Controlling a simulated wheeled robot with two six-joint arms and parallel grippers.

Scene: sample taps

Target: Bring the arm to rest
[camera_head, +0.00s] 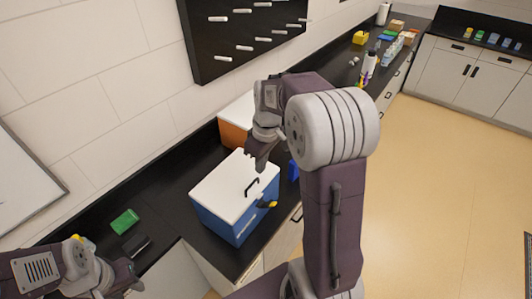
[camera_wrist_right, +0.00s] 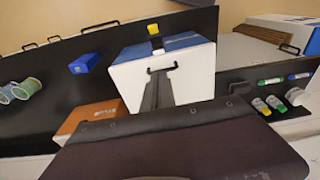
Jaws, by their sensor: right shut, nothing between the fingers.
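My right gripper (camera_head: 257,163) hangs above the blue box with a white lid (camera_head: 222,190), fingers pointing down. In the right wrist view its fingers (camera_wrist_right: 158,78) are together with nothing between them, in front of the white lid (camera_wrist_right: 192,72) and its black handle. I cannot tell whether they touch the lid. My right arm is raised and bent at the elbow. My left gripper (camera_head: 128,280) is at the lower left of the head view, low over the counter; its fingers are too small and partly cut off to read.
An orange box with a white lid (camera_head: 233,134) stands behind the blue one. A small blue block (camera_head: 293,170) lies beside it. A green item (camera_head: 125,221) and a dark item (camera_head: 137,244) lie on the black counter. A peg board (camera_head: 245,35) hangs on the wall.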

